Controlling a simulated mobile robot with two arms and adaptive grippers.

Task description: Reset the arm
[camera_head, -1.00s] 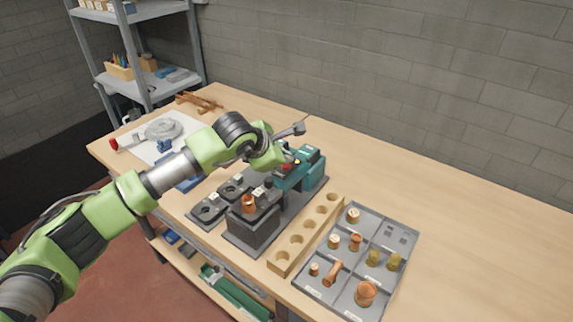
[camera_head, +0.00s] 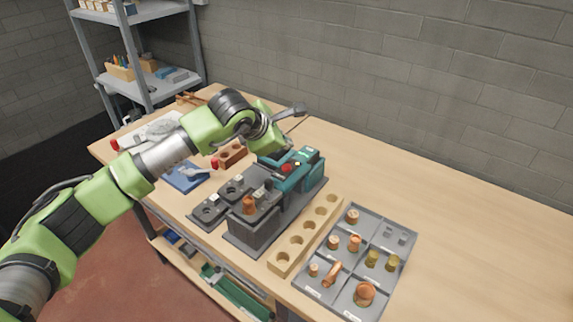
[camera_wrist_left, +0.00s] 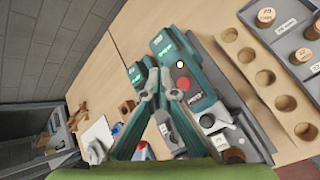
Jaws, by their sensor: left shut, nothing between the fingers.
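My left arm reaches in from the left over the workbench. Its gripper (camera_head: 294,122) is above the teal machine (camera_head: 306,160) in the head view, partly hidden behind the green wrist. In the left wrist view the fingers (camera_wrist_left: 152,92) meet in a V with nothing between them. The teal machine with its red button (camera_wrist_left: 184,83) shows beyond them, apart from the fingers as far as I can tell. My right gripper is not in view.
A dark fixture (camera_head: 255,222) holds a copper fitting. A wooden block with holes (camera_head: 283,268) and a grey parts tray (camera_head: 337,243) with fittings stand to the right. A blue item (camera_head: 184,178) lies left. The bench's right side is clear; a block wall (camera_head: 400,60) rises behind.

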